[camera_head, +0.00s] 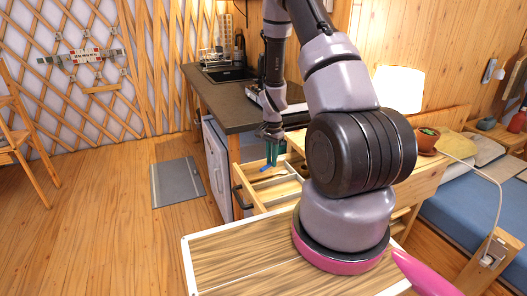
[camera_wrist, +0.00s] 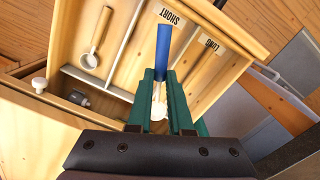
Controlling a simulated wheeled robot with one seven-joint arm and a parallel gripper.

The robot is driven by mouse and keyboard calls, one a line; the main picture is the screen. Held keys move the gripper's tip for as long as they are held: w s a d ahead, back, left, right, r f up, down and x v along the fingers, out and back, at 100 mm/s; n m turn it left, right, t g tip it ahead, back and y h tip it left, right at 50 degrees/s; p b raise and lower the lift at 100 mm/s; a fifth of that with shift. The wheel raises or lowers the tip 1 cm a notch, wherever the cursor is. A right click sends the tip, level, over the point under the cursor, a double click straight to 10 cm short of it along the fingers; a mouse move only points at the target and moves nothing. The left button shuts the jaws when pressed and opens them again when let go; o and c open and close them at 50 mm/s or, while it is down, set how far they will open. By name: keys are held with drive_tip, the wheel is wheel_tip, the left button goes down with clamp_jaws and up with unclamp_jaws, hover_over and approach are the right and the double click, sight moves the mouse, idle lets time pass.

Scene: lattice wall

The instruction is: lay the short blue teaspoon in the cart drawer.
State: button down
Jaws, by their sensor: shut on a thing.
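My gripper (camera_wrist: 167,103) with green fingers is shut on the blue teaspoon (camera_wrist: 163,52), whose blue handle points away from the wrist. Its pale bowl end shows between the fingers. The open cart drawer (camera_wrist: 60,30) lies below, split by dividers, with a SHORT label (camera_wrist: 170,17) and a LONG label (camera_wrist: 213,47). The teaspoon is over the part by the SHORT label; I cannot tell whether it touches the drawer floor. In the head view my gripper (camera_head: 272,150) is over the drawer (camera_head: 285,190), with the blue handle (camera_head: 266,168) below it.
A pale-handled spoon (camera_wrist: 97,38) lies in the drawer's left compartment in the wrist view. A dark counter (camera_head: 228,107) stands behind the drawer. A grey mat (camera_head: 177,182) lies on the floor.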

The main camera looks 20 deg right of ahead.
sight(278, 194)
drive_tip(key=shift+s+d+f+m, duration=0.3)
drive_tip(key=shift+d+f+m, duration=0.1)
drive_tip(key=shift+f+m, duration=0.45)
drive_tip(key=shift+s+d+f+m, duration=0.25)
drive_tip(key=shift+d+f+m, duration=0.15)
drive_tip(key=shift+f+m, duration=0.45)
drive_tip(key=shift+s+d+f+m, duration=0.3)
drive_tip(key=shift+d+f+m, duration=0.1)
drive_tip(key=shift+f+m, duration=0.45)
drive_tip(key=shift+f, duration=0.1)
drive_tip(key=shift+f, duration=3.25)
drive_tip(key=shift+f, duration=0.65)
drive_tip(key=shift+c, duration=0.6)
unclamp_jaws()
drive_tip(key=shift+r, duration=0.1)
wheel_tip(278, 194, up, 7)
